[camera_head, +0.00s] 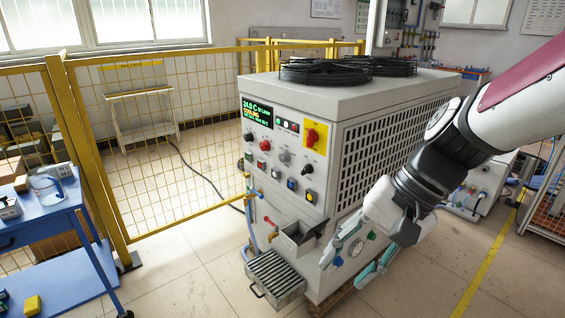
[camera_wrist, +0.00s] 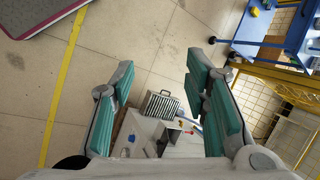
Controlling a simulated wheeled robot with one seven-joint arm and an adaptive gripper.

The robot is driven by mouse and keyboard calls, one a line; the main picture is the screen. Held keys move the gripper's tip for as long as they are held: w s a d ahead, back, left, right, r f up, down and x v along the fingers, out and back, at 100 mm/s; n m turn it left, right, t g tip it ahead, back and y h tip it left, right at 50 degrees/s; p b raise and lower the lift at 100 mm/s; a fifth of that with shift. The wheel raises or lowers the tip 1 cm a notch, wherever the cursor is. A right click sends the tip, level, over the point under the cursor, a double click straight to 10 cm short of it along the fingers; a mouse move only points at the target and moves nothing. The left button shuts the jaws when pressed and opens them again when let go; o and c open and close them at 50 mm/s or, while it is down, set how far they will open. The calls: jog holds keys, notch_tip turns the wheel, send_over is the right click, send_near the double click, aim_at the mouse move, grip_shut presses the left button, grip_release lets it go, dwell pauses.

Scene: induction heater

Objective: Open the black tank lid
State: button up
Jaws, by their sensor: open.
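A small grey tank (camera_head: 294,241) juts from the lower front of the white heater cabinet (camera_head: 328,188). A dark flap (camera_head: 322,227), which looks like the black lid, is at its right side and seems tilted up; I cannot tell how far it is open. The tank also shows small in the wrist view (camera_wrist: 171,136), between my fingers. My gripper (camera_head: 359,261) has teal-padded fingers spread apart and empty, to the right of the tank and apart from it. The fingers also frame the wrist view (camera_wrist: 160,85).
A slatted metal tray (camera_head: 275,275) sits low in front of the cabinet. Knobs and a red-yellow switch (camera_head: 314,137) are above the tank. A yellow mesh fence (camera_head: 160,150) and a blue table (camera_head: 40,222) stand left. Floor in front is clear.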

jog(key=w+d+f+m+t+y+b, duration=0.15)
jog(key=w+f+m+y+b, duration=0.3)
jog(key=w+f, duration=0.55)
jog(key=w+f+m+t+y+b, duration=0.35)
jog(key=w+f+m, duration=0.35)
jog(key=w, duration=0.5)
jog(key=w+d+f+m+t+h+b, duration=0.25)
jog(key=w+d+f+m+t, duration=0.3)
jog(key=f, duration=0.55)
jog(key=w+d+f+m+t+h+b, duration=0.1)
jog(key=w+d+f+m+t+b, duration=0.25)
jog(key=w+d+f+m, duration=0.5)
jog(key=w+a+f+n+b, duration=0.1)
jog(key=w+a+n+b, duration=0.1)
jog(key=w+a, duration=0.6)
jog(key=shift+a+f+t, duration=0.3)
jog(key=shift+a, duration=0.4)
jog(key=shift+y, duration=0.25)
jog(key=shift+c, duration=0.2)
grip_shut()
